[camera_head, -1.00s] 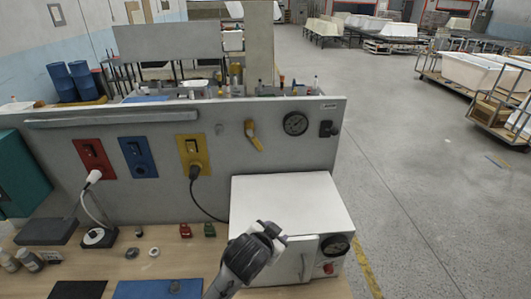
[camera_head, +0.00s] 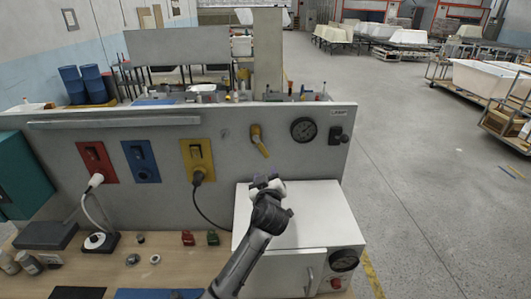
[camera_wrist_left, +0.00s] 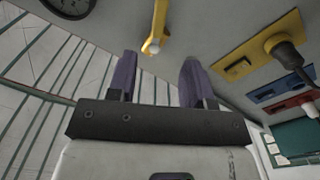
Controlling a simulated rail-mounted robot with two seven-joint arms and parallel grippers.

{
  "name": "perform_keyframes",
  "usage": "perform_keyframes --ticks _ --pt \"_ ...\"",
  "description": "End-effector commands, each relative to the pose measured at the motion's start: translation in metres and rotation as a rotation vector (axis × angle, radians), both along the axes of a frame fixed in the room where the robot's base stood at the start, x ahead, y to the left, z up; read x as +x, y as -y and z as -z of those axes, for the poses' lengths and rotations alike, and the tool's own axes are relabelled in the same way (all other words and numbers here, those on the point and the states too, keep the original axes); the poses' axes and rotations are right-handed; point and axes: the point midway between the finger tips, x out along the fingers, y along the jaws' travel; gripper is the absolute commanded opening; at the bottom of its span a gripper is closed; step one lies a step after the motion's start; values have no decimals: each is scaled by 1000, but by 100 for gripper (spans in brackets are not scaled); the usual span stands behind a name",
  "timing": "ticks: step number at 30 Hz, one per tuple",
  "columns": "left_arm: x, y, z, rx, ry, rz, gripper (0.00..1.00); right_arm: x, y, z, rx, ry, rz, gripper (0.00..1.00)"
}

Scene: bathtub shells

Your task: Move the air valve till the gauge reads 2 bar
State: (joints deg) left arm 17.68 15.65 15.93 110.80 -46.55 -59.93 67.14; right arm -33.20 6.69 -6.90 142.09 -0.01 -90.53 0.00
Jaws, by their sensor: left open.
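The air valve (camera_head: 259,141) has a yellow lever on the grey panel, slanting down to the right. The round dark gauge (camera_head: 304,130) is to its right; its needle is too small to read. My left gripper (camera_head: 265,179) is open and empty, below the valve and in front of the panel. In the left wrist view the yellow lever (camera_wrist_left: 157,28) shows beyond and between the two spread fingers (camera_wrist_left: 158,78), apart from them. The gauge (camera_wrist_left: 70,6) is cut off at the top left there. My right gripper is not in view.
A white box (camera_head: 310,207) with its own dial (camera_head: 344,260) stands under the valve and gauge, close to my left arm. Red, blue and yellow sockets (camera_head: 198,162) line the panel at left. A black cable hangs from the yellow socket.

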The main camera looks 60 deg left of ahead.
Motion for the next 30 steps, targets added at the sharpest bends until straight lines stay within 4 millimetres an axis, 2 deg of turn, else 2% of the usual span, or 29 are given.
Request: perform_keyframes --ticks 5,15,21,30 --pt "8 -13 -2 -10 17 -1 47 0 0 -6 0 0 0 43" --pt "39 -69 -4 -10 15 -2 47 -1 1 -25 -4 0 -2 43" --pt "55 -95 -2 -11 15 -1 47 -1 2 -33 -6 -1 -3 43" --pt "67 -115 -1 -13 17 1 47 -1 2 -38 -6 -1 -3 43"
